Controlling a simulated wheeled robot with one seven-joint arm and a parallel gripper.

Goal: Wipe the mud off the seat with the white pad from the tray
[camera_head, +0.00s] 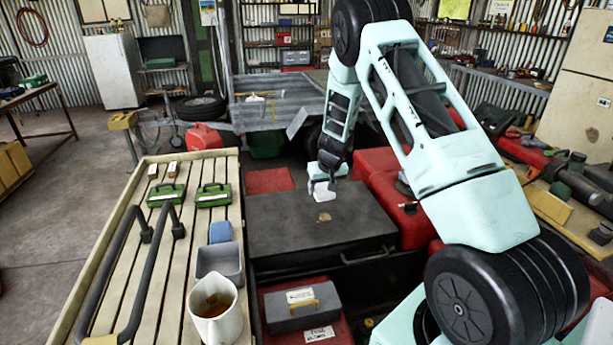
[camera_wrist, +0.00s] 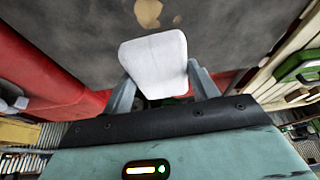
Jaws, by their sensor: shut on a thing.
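The seat (camera_head: 318,222) is a flat dark grey surface in the middle of the head view. A tan mud patch (camera_head: 324,217) lies on it, and mud (camera_wrist: 148,12) also shows at the top of the wrist view. My gripper (camera_head: 322,187) is over the seat's far part, behind the mud. It is shut on the white pad (camera_wrist: 153,62), which sits between its two fingers. The pad (camera_head: 323,196) is close to the seat; I cannot tell whether it touches. A grey tray (camera_head: 221,262) stands on the slatted surface to the left, beside a blue block (camera_head: 220,232).
The slatted rack (camera_head: 110,270) at left carries a white jug (camera_head: 215,312) with brown liquid, two green cases (camera_head: 213,195) and black handlebars. Red bodywork (camera_head: 400,213) borders the seat at right.

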